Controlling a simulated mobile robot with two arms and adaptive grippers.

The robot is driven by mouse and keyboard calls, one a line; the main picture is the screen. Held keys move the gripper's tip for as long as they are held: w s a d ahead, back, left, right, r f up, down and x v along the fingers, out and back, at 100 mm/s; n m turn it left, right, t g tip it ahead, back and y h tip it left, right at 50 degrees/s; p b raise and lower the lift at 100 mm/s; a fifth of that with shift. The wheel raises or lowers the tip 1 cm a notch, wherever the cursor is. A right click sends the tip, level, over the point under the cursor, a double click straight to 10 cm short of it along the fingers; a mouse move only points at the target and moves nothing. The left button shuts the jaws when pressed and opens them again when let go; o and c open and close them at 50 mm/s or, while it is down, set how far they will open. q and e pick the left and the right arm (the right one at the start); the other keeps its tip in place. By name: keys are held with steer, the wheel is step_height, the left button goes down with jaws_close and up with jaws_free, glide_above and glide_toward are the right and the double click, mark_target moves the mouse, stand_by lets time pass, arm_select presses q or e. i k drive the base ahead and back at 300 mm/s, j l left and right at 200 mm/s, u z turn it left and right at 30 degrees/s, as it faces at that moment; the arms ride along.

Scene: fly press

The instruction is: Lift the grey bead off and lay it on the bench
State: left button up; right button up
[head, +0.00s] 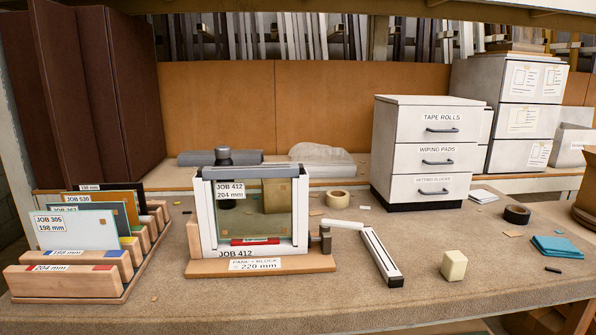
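The grey bead (275,171) appears to be the long grey bar lying across the top of the white frame (205,215). The frame stands upright on a wooden base (210,266) on the bench (330,295). A glass pane (262,208) labelled JOB 412, 204 mm sits in the frame, with a red block (255,241) at its foot. Neither of my grippers is in view.
A clamp with a white handle (343,224) is at the frame's right foot. A white bar (380,258) lies beyond it, then a cream block (454,265). A wooden rack (70,280) holds panes at left. Drawers (430,155) stand behind. The front right bench is mostly clear.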

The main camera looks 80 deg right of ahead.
mark_target(277, 170)
steer(key=z, duration=2.3)
